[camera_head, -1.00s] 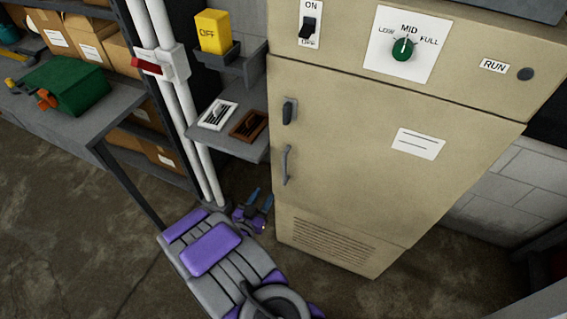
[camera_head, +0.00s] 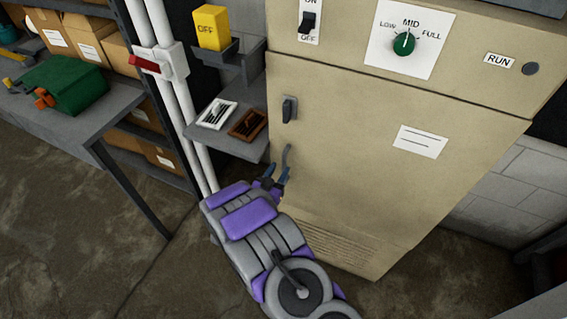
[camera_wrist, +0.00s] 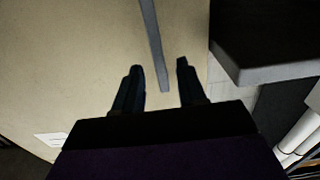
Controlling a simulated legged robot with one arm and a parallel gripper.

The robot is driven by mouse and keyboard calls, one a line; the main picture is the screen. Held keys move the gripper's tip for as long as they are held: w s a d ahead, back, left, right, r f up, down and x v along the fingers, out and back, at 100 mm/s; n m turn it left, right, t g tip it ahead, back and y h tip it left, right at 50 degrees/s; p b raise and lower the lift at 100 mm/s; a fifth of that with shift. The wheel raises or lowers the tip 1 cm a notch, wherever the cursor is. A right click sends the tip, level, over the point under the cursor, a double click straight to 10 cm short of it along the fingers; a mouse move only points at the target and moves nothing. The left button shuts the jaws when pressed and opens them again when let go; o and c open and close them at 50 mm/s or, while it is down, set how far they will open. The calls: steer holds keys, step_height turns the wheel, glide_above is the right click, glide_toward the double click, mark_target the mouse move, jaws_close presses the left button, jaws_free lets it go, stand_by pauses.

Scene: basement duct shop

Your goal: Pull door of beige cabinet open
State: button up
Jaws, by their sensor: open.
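The beige cabinet (camera_head: 345,150) stands at centre right with its door shut flush. A grey bar handle (camera_head: 287,156) is at the door's left edge, below a dark latch (camera_head: 289,109). My gripper (camera_head: 276,171) is open at the handle's lower part, which it partly hides. In the wrist view, my two dark fingers (camera_wrist: 160,64) are spread, and the end of the handle (camera_wrist: 153,45) lies between them in the picture. I cannot tell whether the fingers touch it. The door surface (camera_wrist: 65,60) fills the left of the wrist view.
A workbench (camera_head: 75,128) stands at left. The floor in front is clear.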

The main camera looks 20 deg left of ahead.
mark_target(283, 163)
steer(key=shift+w+d+b, duration=0.2)
steer(key=shift+w+b, duration=0.15)
steer(key=shift+w, duration=2.15)
steer(key=shift+c, duration=0.4)
jaws_close()
